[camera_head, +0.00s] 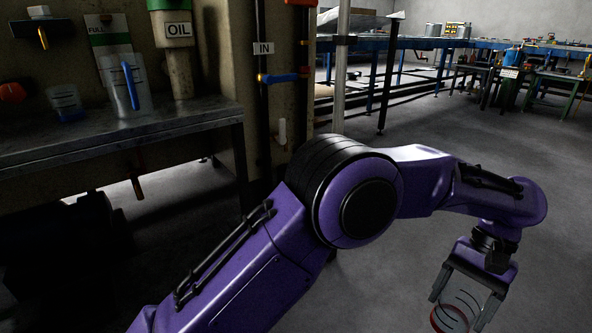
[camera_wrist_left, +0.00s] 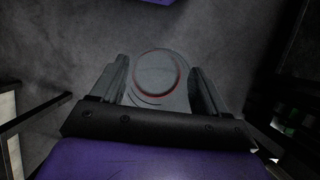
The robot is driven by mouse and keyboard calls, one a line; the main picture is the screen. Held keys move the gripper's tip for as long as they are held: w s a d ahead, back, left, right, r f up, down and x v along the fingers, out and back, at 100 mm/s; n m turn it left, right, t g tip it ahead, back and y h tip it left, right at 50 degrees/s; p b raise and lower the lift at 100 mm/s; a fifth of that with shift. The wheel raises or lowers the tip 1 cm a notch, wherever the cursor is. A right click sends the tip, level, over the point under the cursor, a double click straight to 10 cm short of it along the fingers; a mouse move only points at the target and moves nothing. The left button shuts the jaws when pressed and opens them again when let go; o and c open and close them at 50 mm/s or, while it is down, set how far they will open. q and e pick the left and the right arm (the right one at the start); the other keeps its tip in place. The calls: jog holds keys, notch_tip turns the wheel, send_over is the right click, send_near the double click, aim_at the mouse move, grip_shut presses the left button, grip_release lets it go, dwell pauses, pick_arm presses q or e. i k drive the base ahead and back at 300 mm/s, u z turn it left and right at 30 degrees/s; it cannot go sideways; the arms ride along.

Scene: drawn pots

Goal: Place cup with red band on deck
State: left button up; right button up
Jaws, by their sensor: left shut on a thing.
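A clear cup with a red band (camera_head: 450,318) is at the lower right of the head view, tilted, its lower end near the bottom edge. My left gripper (camera_head: 466,296) is shut on it, with the fingers along its sides, and holds it out over the floor. In the left wrist view the round end of the cup (camera_wrist_left: 158,74) with a reddish ring shows between the two fingers of the gripper (camera_wrist_left: 160,90). A grey metal deck (camera_head: 150,128) runs along the left side of the head view, far from the cup.
A clear jug with a blue handle (camera_head: 124,88) and a small clear cup with a blue bottom (camera_head: 67,103) stand on the deck. A pillar with an OIL dispenser (camera_head: 178,55) rises behind it. Blue-framed tables (camera_head: 400,43) stand at the back. The grey floor (camera_head: 440,115) is clear.

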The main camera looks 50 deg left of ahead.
aim_at(169, 273)
jog(key=u, duration=0.05)
jog(key=k, duration=0.1)
jog(key=u, duration=2.05)
jog(key=i, duration=1.2)
jog(key=u, duration=0.2)
